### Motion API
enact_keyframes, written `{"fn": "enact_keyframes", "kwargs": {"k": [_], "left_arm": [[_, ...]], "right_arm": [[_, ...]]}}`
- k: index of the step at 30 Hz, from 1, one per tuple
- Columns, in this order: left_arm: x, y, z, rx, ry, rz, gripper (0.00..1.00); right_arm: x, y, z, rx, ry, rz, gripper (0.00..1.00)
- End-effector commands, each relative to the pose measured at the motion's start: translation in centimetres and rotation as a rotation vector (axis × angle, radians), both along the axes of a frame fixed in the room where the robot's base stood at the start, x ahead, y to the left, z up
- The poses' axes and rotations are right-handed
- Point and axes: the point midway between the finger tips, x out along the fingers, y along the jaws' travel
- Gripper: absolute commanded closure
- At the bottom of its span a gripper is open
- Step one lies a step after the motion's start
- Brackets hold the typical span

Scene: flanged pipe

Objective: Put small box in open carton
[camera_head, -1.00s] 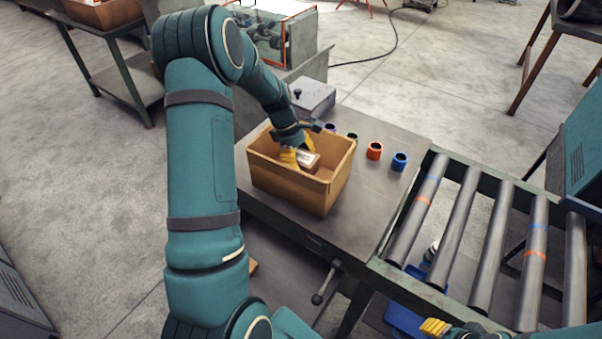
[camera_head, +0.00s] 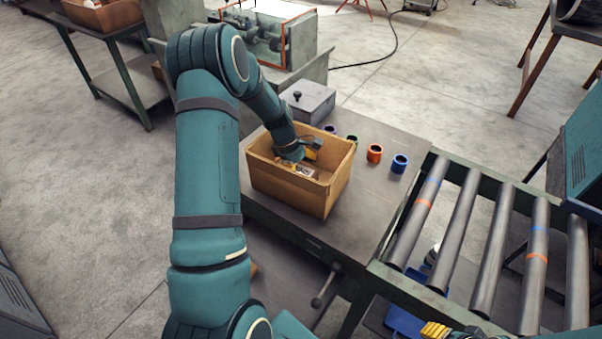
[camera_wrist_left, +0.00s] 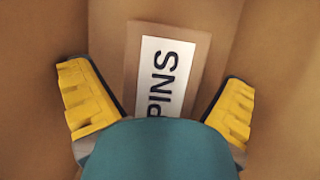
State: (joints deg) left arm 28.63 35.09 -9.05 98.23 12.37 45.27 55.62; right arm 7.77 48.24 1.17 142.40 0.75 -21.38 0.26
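The open carton (camera_head: 290,189) is a brown, open-topped box on the grey table. The small box (camera_head: 305,172) is a brown box with a white label, inside the carton and partly hidden by my left gripper. In the left wrist view the small box (camera_wrist_left: 201,50) shows its "PINS" label. My left gripper (camera_head: 299,158) is down in the carton above the small box. In the wrist view its yellow fingers stand apart, with gaps on both sides of the box. Yellow fingers of my right gripper (camera_head: 437,330) show at the bottom edge; their opening is unclear.
Orange (camera_head: 375,153) and blue (camera_head: 400,163) rings stand right of the carton, with more small rings behind it. A grey lidded box (camera_head: 308,101) stands at the back. A roller conveyor (camera_head: 490,250) adjoins the table on the right.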

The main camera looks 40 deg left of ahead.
Motion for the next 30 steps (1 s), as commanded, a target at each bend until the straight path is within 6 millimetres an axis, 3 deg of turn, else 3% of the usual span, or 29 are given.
{"fn": "enact_keyframes", "kwargs": {"k": [10, 24, 30], "left_arm": [[0.0, 0.3, 1.0, 0.001, -0.002, 0.001, 0.00], [-0.6, 3.6, 9.3, 0.002, -0.002, 0.001, 0.00], [-0.8, 4.3, 11.1, 0.001, -0.001, 0.000, 0.00]], "right_arm": [[0.0, 0.0, 0.3, 0.001, 0.000, 0.000, 0.53], [0.0, 0.0, 1.0, 0.002, 0.000, 0.000, 0.53], [0.0, 0.0, 1.1, 0.002, 0.000, 0.000, 0.53]]}}
